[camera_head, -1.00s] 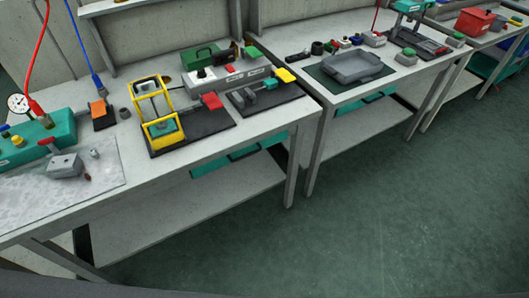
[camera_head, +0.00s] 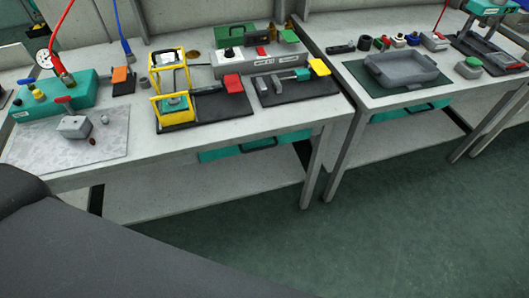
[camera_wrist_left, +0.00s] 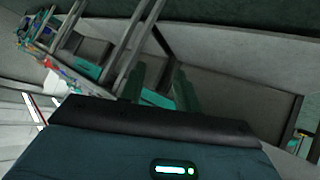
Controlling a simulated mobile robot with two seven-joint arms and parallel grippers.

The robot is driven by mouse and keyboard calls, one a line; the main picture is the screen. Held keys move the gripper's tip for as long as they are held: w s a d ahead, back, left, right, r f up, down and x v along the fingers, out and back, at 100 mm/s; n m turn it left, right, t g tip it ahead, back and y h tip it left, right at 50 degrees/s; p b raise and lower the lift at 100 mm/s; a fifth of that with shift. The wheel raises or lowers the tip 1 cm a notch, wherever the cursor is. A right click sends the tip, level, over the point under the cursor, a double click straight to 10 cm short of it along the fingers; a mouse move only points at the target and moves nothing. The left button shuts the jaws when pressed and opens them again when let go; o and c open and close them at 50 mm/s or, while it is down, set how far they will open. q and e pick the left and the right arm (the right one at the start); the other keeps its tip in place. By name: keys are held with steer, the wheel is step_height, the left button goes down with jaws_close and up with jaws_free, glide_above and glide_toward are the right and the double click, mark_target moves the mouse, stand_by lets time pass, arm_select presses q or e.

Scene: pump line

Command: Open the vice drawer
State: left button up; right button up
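A teal drawer (camera_head: 258,146) with a dark handle sits under the top of the near workbench, below the black-based fixture with a yellow handle (camera_head: 292,84). It looks closed. A second teal drawer (camera_head: 410,110) is under the middle bench and also looks closed; no label shows which is the vice drawer. In the left wrist view, my left gripper (camera_wrist_left: 160,90) has two dark green fingers apart with nothing held. Teal drawer fronts show beyond it. My left gripper is not seen in the head view. My right gripper is in neither view.
The near bench (camera_head: 190,148) carries a teal pump unit (camera_head: 60,95), a yellow-framed fixture (camera_head: 172,105) and a grey control box. The middle bench holds a grey tray (camera_head: 400,70). The green floor in front is clear.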

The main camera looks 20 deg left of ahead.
arm_select(q)
steer(key=w+d+f+n+t+b, duration=0.15)
steer(key=w+n+t+b, duration=0.45)
steer(key=w, duration=0.9)
steer(key=w+r+n+t+y+b, duration=0.1)
steer(key=w+r+n+y+b, duration=0.1)
steer(key=w, duration=0.6)
steer(key=w+a+r+n+t+y+b, duration=0.1)
steer(key=w+r+n+y+b, duration=0.1)
steer(key=w+n+b, duration=0.2)
steer(key=w+a+r+n+t+y+b, duration=0.1)
steer(key=w+n, duration=0.5)
steer(key=w, duration=0.6)
steer(key=r+y+b, duration=0.1)
steer(key=b, duration=0.1)
steer(key=shift+r+b, duration=0.3)
steer(key=shift+r, duration=0.1)
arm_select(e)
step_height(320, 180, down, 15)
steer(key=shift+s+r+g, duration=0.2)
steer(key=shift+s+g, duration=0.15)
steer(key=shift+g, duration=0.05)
arm_select(q)
steer(key=shift+w, duration=0.1)
steer(key=shift+d, duration=0.1)
jaws_close()
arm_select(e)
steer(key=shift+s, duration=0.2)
